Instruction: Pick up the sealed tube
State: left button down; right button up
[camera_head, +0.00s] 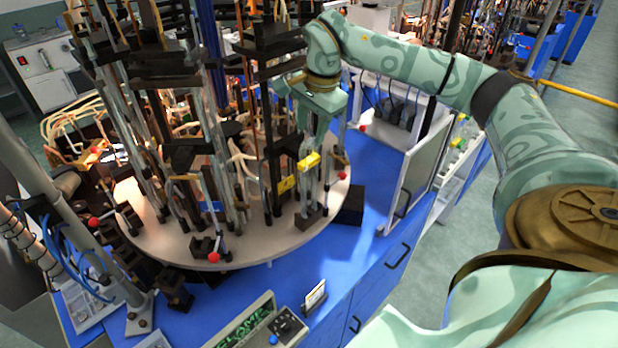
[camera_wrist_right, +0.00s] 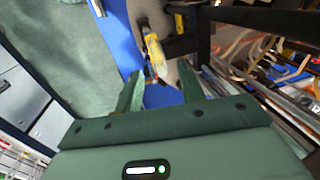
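My right gripper (camera_head: 316,122) reaches down over the right side of the round machine in the head view. In the right wrist view, its two green fingers (camera_wrist_right: 159,88) are spread apart with nothing visible between their tips. A yellow piece (camera_head: 308,161) sits just below the fingers, beside upright clear glass-like parts (camera_head: 305,185). A yellow part also shows beyond the fingertips in the right wrist view (camera_wrist_right: 156,55). I cannot tell which glass part is the sealed tube. My left gripper is not in view.
The round pale turntable (camera_head: 177,247) carries several upright rods, dark clamps and red-knobbed levers. It stands on a blue bench (camera_head: 355,258). A control panel (camera_head: 262,328) is at the front edge. A white open cabinet (camera_head: 415,178) stands to the right. Dark bars crowd the gripper's left.

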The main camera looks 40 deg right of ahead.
aim_at(310, 139)
jog(key=f, duration=0.2)
jog(key=w+f, duration=0.1)
jog(key=f, duration=0.2)
jog(key=shift+d+f, duration=0.1)
grip_shut()
